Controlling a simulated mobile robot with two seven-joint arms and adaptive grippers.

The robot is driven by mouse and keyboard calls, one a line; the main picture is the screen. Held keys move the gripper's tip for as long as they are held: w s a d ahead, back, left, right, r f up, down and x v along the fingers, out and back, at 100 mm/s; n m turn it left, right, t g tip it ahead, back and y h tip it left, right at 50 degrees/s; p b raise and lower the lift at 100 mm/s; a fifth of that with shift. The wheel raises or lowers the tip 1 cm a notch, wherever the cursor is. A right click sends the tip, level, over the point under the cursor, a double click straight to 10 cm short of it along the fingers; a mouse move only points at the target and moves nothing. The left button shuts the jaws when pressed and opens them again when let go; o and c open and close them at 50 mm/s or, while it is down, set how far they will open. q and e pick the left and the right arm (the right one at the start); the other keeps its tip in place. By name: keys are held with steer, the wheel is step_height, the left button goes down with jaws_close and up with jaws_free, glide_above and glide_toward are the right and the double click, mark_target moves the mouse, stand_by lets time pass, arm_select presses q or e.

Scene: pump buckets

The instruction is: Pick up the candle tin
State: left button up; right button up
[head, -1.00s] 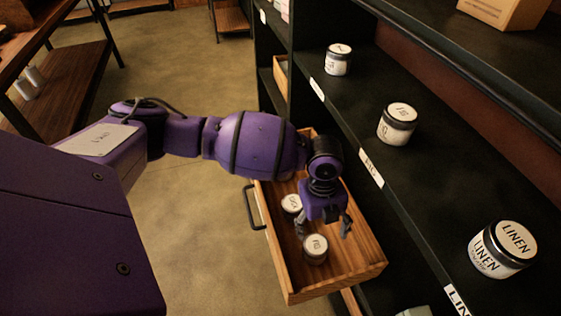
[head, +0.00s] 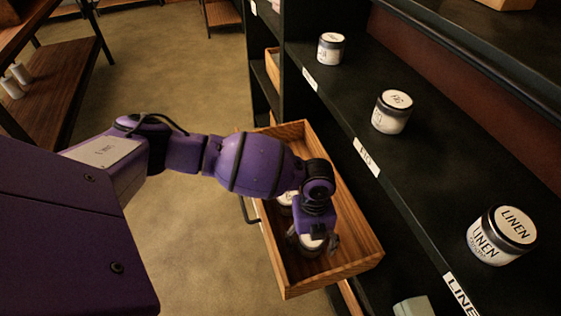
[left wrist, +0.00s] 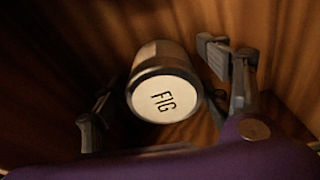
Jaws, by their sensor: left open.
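A candle tin with a white lid marked FIG (left wrist: 163,98) stands in the open wooden drawer. My left gripper (head: 313,243) is lowered over it, with its fingers spread on either side. In the left wrist view the open fingers (left wrist: 160,108) flank the tin, and the right finger is very close to it. Whether it touches I cannot tell. In the head view the gripper hides most of this tin. A second tin (head: 285,198) sits behind it in the drawer, partly hidden by my arm. My right gripper is not in view.
The drawer's wooden front wall (head: 335,274) and sides surround the gripper closely. The dark shelf to the right holds a LINEN tin (head: 501,236), a FIG tin (head: 392,112) and another tin (head: 331,48). Open floor (head: 190,245) lies left of the drawer.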

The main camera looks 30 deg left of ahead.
arm_select(q)
steer(key=shift+w+r, duration=0.2)
steer(key=c, duration=1.3)
